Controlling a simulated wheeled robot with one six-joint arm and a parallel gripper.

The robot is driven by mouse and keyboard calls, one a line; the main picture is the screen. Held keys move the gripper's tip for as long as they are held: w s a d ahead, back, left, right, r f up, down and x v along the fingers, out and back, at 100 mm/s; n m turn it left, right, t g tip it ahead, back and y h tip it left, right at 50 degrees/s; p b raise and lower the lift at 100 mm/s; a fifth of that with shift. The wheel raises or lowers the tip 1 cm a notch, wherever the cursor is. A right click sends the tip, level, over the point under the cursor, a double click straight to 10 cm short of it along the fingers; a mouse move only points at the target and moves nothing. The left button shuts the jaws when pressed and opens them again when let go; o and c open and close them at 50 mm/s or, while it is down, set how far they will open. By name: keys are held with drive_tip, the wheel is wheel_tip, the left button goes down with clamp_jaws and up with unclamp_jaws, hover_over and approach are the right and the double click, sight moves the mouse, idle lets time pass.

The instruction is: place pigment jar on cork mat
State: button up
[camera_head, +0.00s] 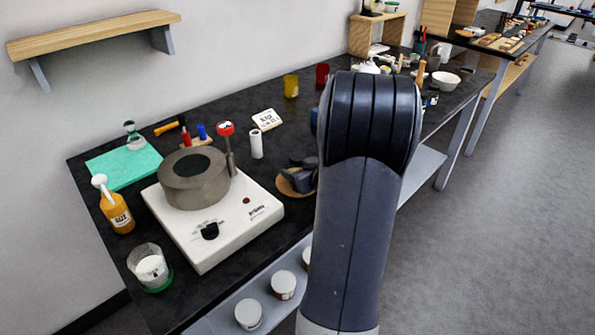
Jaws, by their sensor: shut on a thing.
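The round tan cork mat (284,187) lies on the black bench, right of the white hotplate. My arm crosses the middle of the view and covers the mat's right side. My gripper (301,177) shows as dark grey parts low over the mat, partly behind my arm. It is shut on the pigment jar, which the fingers and arm hide, so I cannot tell whether the jar touches the mat.
The hotplate (255,222) carries a grey ring-shaped pot (190,190). A white cylinder (256,144) and a label card (267,119) stand behind the mat. Yellow (291,86) and red (322,75) jars stand at the back. White-lidded tubs (283,285) sit on the lower shelf.

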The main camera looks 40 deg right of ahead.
drive_tip(key=shift+f, duration=0.2)
drive_tip(key=o, duration=1.1)
drive_tip(key=shift+r, duration=0.1)
drive_tip(key=shift+r, duration=0.2)
drive_tip(key=p+v, duration=0.2)
drive_tip(key=v, duration=1)
drive_tip(key=shift+f, duration=0.1)
drive_tip(key=shift+c, duration=0.3)
